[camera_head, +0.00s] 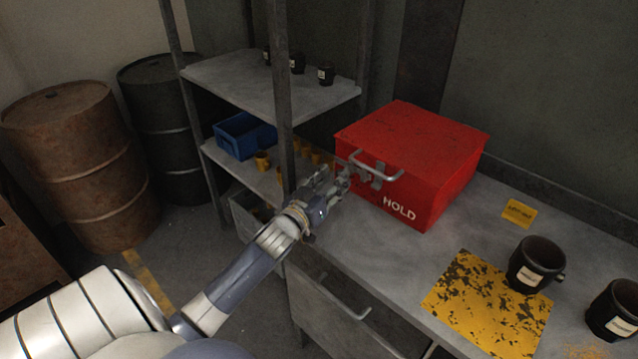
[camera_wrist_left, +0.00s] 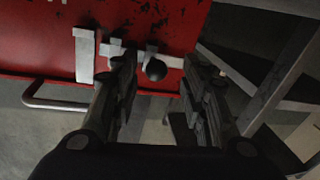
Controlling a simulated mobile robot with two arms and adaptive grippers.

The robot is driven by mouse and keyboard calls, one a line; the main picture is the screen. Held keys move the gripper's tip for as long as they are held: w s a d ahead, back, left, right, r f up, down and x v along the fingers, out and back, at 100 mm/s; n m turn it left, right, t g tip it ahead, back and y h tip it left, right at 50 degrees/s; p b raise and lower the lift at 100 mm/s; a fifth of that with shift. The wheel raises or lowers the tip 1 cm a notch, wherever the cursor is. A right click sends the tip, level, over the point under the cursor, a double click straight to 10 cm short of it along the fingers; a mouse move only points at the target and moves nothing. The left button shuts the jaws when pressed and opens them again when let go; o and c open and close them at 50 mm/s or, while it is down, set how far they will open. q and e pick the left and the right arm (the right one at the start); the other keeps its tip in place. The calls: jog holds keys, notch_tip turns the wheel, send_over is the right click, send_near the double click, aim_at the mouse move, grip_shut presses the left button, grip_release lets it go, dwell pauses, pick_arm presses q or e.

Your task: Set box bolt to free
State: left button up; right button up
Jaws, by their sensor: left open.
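The red box (camera_head: 440,150) sits on the grey bench, with the white word HOLD (camera_head: 399,209) on its front. The box bolt (camera_wrist_left: 170,60) is a light metal bar on the front of the box, with a dark round knob (camera_wrist_left: 155,70). My left gripper (camera_head: 345,181) is at the left end of the box front. In the left wrist view my left gripper (camera_wrist_left: 158,62) is open, with the knob showing between its two fingers. I cannot tell whether a finger touches the knob. The gripper partly hides the bolt in the head view. My right gripper is out of view.
A bent handle (camera_head: 385,172) sticks out from the box front beside the bolt. A shelf post (camera_head: 283,110) stands close to my left arm. Black mugs (camera_head: 535,264) and a yellow worn mat (camera_head: 487,303) are on the bench at right. A blue bin (camera_head: 243,136) sits on the shelf.

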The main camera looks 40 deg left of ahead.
pick_arm(q)
jog(key=s, duration=0.7)
jog(key=s+d, duration=0.1)
jog(key=s, duration=0.3)
jog(key=shift+s+f, duration=0.1)
dwell(0.3)
